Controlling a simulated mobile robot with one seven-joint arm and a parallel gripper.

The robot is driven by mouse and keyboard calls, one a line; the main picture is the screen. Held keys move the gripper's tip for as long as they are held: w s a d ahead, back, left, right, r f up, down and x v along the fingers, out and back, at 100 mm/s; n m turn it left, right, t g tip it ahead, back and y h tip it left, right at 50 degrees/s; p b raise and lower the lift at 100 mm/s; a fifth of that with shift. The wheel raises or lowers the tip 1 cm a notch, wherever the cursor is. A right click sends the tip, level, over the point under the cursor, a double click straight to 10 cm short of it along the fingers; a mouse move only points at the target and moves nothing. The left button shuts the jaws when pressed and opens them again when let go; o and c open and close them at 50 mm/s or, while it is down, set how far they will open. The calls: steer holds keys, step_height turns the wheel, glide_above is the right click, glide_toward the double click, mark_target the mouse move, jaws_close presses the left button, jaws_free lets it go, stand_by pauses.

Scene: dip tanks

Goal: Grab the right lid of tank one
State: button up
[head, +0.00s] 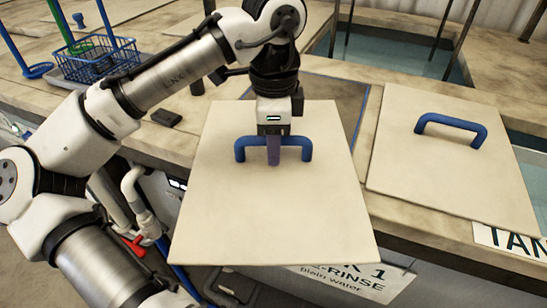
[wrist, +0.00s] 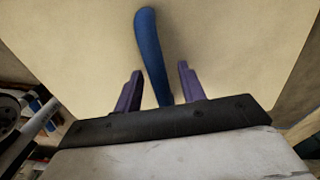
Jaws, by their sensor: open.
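A square beige lid (head: 270,215) with a blue bar handle (head: 295,143) lies in the middle of the head view, its near part reaching out past the tank's front edge. My gripper (head: 273,150) is above it, at the handle's middle. In the wrist view my gripper (wrist: 160,72) is open, its two purple fingers on either side of the blue handle (wrist: 150,45), with gaps visible. A second beige lid (head: 440,178) with its own blue handle (head: 452,122) lies to the right.
A sign reading "K 1" and "Plain water" (head: 355,282) is on the front below the middle lid. A blue wire basket (head: 95,62) stands at the back left. Open water (head: 390,55) shows at the back right. Pipes with a red valve handle (head: 133,245) are at left.

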jaws_close()
steer(key=shift+r, duration=0.1)
stand_by(1.2)
